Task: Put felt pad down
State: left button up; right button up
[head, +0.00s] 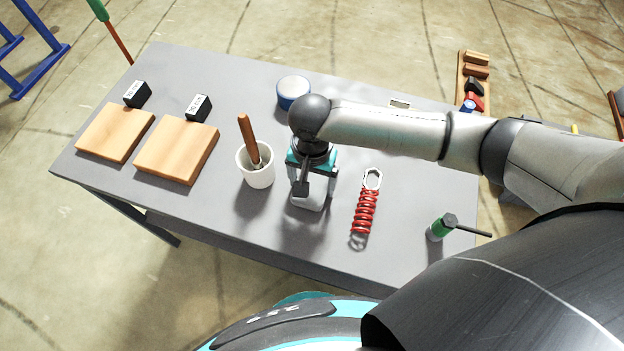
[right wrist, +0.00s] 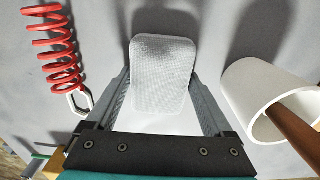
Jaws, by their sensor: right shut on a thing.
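The felt pad, a pale grey rounded block (right wrist: 163,70), is between the two fingers of my right gripper (right wrist: 162,98) in the right wrist view. The fingers are shut on its sides. In the head view the pad (head: 309,200) shows under my right gripper (head: 307,182), over the front middle of the grey table (head: 290,230). Shadows lie beside the fingers; I cannot tell whether the pad touches the table. My left gripper is not in view.
A white cup (head: 257,172) with a brown handle stands close left of the gripper, and a red spring (head: 365,212) lies close right.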

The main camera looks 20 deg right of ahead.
aim_at(312, 183)
jog(key=o, duration=1)
jog(key=shift+f, duration=0.1)
jog(key=shift+c, duration=0.2)
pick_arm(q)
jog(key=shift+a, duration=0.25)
pick_arm(e)
jog(key=shift+o, duration=0.6)
jog(key=shift+r, duration=0.35)
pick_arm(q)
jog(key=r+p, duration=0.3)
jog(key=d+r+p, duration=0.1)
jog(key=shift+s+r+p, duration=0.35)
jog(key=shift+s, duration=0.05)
pick_arm(e)
notch_tip(312, 183, up, 12)
jog(key=shift+f, duration=0.15)
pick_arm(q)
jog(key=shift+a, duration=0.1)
